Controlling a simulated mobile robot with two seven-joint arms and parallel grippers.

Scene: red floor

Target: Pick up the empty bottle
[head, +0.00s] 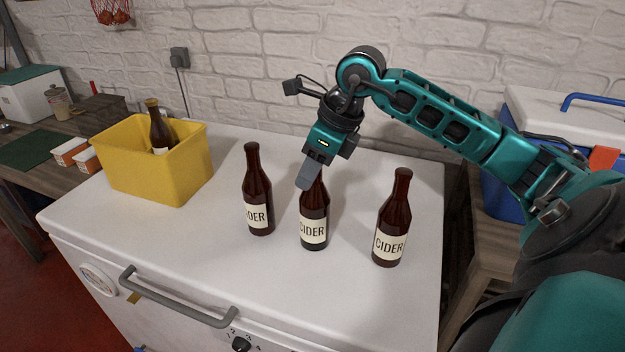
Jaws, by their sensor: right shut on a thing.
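Three brown cider bottles stand upright on the white top (190,227) of a chest appliance: a left one (258,192), a middle one (314,214) and a right one (390,220). I cannot tell from their dark glass which is empty. A further brown bottle (158,130) stands in the yellow bin (150,172) at the left. My right gripper (309,178) comes from above and is shut on the neck of the middle bottle, hiding its top. The middle bottle appears to stand on the white surface. My left gripper is not in view.
The left and right bottles stand close on either side of the held one. A grey handle (178,305) runs along the front edge. A brick wall is behind. A blue cooler (495,190) with a white lid stands at the right. The front left of the top is clear.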

